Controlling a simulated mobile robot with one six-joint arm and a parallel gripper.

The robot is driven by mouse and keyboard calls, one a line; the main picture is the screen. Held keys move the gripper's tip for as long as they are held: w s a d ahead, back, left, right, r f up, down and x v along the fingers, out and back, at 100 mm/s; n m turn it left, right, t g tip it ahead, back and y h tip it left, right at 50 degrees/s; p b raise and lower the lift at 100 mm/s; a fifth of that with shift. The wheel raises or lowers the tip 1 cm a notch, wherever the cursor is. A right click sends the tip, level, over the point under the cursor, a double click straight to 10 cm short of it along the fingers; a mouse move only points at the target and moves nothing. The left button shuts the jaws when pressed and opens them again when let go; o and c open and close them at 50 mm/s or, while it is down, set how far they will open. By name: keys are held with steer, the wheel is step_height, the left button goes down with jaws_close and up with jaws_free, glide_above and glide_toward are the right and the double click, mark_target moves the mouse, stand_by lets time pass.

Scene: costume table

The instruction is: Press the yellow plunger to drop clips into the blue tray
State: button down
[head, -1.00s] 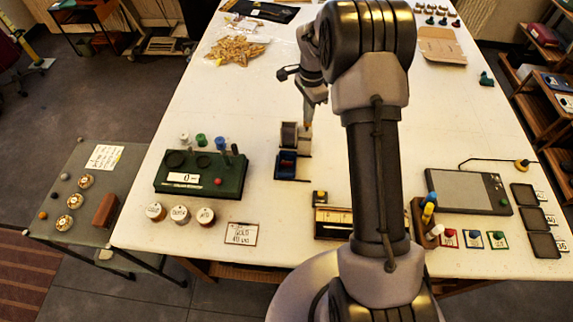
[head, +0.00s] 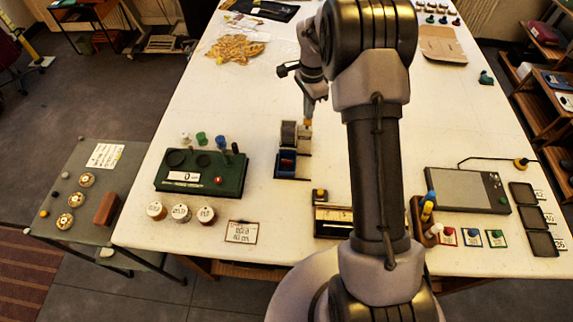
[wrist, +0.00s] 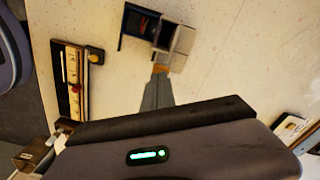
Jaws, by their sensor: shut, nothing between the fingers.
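The clip dispenser (head: 289,132) stands on the white table, left of my arm, with the blue tray (head: 286,162) at its near end. In the wrist view the dispenser (wrist: 176,42) is at the top centre, with the blue tray (wrist: 141,24) to its left, partly in shadow. My gripper (head: 308,120) points down at the dispenser's right side. In the wrist view its shut, empty fingers (wrist: 159,78) end close to the dispenser. An orange-yellow patch shows at the fingertips; I cannot tell whether it is the plunger or whether they touch it. Clips are too small to make out.
A green stand (head: 200,176) with bottles is left of the dispenser. A boxed ruler-like unit (head: 333,222) is nearer, below it. A grey panel (head: 467,188) lies to the right. The table around the dispenser's far side is clear.

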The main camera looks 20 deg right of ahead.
step_height(320, 180, up, 6)
steer(key=p, duration=0.3)
steer(key=shift+p, duration=0.35)
